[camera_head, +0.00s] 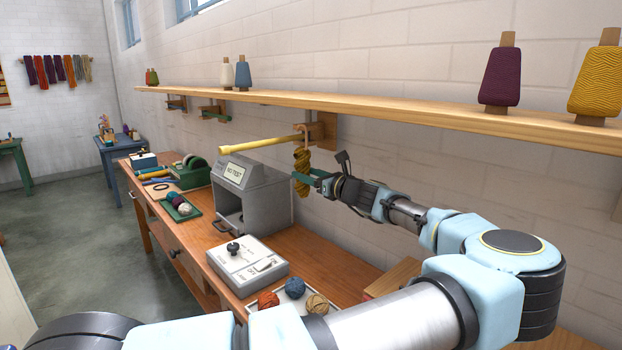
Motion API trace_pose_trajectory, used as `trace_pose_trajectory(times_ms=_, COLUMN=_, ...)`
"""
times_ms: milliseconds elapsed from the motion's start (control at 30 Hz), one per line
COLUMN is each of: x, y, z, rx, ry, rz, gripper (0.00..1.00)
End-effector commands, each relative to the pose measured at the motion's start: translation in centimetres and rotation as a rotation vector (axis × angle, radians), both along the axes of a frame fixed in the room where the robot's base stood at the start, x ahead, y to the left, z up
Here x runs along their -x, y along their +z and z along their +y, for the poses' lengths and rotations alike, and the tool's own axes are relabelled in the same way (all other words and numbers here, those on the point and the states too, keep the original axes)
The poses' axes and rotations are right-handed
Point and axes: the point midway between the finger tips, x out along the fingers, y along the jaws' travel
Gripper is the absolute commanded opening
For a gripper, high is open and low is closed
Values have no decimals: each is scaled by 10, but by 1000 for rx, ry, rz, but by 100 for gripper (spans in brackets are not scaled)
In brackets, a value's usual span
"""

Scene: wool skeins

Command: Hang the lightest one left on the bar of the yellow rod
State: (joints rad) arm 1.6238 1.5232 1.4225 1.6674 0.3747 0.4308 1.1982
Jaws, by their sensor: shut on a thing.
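A twisted olive-mustard skein (301,170) hangs upright below the wall shelf, with a pale cord loop at its top. My gripper (308,179), with green fingers, is shut on the skein at its lower middle. The yellow rod (258,144) sticks out to the left from a wooden bracket under the shelf. The skein's loop is close to the rod's bracket end; I cannot tell whether it is around the rod or beside it.
A grey machine (258,183) reading "NO TEST" stands below the rod. A white switch box (247,264) and a tray of yarn balls (293,287) are on the bench. The long shelf (400,113) holds several cones above my arm.

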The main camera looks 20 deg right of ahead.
Motion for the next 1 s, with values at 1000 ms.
trace_pose_trajectory(times_ms=1000, x=-37, y=-24, z=18, rx=0, ry=1, rz=-1, gripper=0)
